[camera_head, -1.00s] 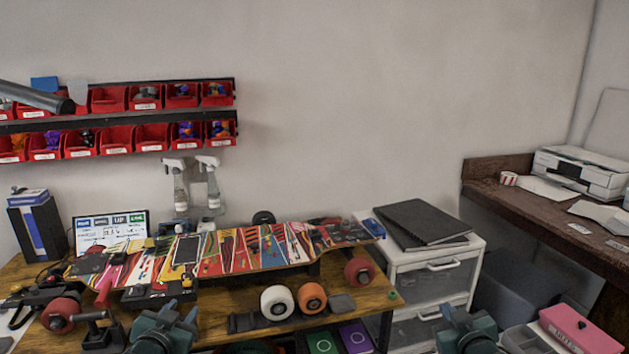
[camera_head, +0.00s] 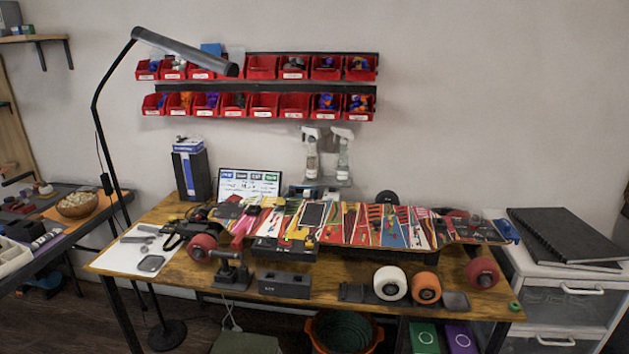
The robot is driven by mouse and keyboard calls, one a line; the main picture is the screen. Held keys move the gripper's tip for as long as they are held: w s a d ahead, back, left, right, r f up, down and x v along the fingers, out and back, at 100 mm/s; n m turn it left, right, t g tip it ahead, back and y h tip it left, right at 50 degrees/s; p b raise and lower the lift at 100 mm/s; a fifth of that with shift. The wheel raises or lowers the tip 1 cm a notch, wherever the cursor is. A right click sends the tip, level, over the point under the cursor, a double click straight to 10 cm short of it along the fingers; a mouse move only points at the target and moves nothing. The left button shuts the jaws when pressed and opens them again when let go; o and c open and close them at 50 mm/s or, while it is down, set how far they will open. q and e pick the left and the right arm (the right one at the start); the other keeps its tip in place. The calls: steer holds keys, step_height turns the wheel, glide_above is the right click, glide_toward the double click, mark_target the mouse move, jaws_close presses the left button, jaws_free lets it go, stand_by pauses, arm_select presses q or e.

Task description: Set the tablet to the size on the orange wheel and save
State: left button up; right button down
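The tablet (camera_head: 249,184) stands upright at the back left of the workbench, its lit screen showing a row of coloured buttons and writing too small to read. The orange wheel (camera_head: 425,288) stands on the front right of the bench, beside a white wheel (camera_head: 390,283). Any size marking on the orange wheel is too small to read. A colourful skateboard deck (camera_head: 375,223) lies across the bench between the tablet and the wheels. Neither of my grippers is in view.
A black box (camera_head: 190,170) stands left of the tablet. A lamp (camera_head: 185,52) arches over the bench's left side. Red bins (camera_head: 265,104) and spray bottles (camera_head: 342,155) are on the wall. A white drawer unit (camera_head: 565,290) stands right.

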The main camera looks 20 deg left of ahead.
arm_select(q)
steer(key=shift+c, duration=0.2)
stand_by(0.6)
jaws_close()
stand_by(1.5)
